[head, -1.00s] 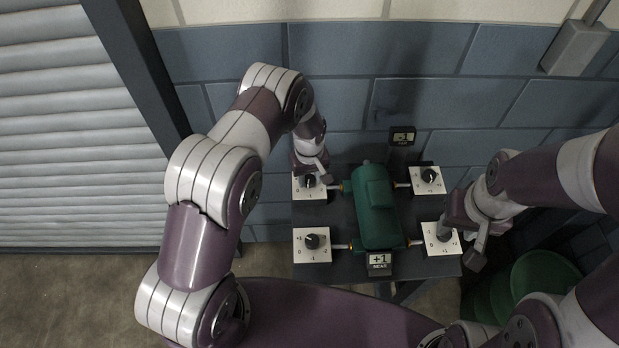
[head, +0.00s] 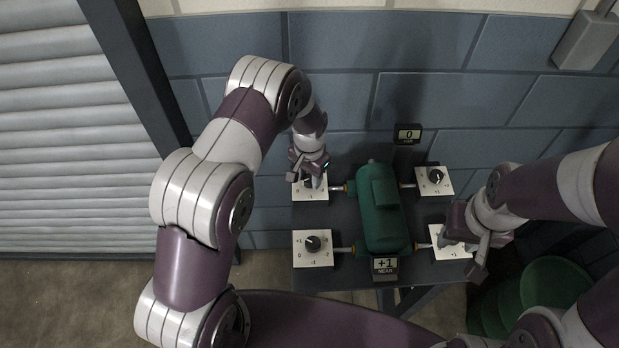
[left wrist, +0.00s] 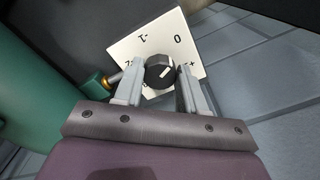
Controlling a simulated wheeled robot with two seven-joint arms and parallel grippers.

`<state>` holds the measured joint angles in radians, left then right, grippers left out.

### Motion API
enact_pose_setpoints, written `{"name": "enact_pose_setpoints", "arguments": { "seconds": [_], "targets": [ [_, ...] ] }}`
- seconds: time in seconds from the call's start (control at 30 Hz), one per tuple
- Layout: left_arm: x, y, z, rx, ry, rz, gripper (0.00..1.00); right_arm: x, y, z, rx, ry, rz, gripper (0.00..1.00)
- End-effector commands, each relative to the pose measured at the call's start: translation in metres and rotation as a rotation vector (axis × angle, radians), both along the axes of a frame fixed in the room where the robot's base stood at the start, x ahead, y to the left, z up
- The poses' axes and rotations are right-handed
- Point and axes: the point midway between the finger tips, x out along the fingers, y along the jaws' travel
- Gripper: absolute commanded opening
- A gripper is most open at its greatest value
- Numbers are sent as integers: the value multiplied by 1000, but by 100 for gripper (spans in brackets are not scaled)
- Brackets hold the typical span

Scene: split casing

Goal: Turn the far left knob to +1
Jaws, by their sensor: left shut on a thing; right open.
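The far left knob (left wrist: 160,74) is a black dial on a white square panel (head: 312,195). In the left wrist view its white mark points up and right, towards the 0 and + side. My left gripper (head: 308,178) is shut on this knob, with one grey finger on each side, and hides most of it in the head view. The far display (head: 408,134) reads 0. My right gripper (head: 474,247) is open at the near right panel (head: 438,232), whose knob is hidden behind it.
A green rounded casing (head: 382,215) stands between the panels on a dark table (head: 345,276). The near left knob (head: 313,243) and far right knob (head: 436,176) are free. The near display (head: 385,264) reads +1. A blue block wall stands close behind.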

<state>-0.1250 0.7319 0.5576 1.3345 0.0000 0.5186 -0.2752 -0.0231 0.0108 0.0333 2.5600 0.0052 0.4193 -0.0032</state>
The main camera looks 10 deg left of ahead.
Motion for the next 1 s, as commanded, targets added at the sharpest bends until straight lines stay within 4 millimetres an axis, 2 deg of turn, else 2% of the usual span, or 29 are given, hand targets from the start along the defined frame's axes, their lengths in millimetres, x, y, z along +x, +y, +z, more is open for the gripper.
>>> {"name": "enact_pose_setpoints", "arguments": {
  "seconds": [0.6, 1.0],
  "targets": [
    [3, 0, 0, 1, -7, -576, 9, 0, 0, -22, 0, 0, 0, 43],
    [3, 1, 1, 1, -7, -852, 9, 0, 0, -28, 0, 0, 0, 43]
  ]
}}
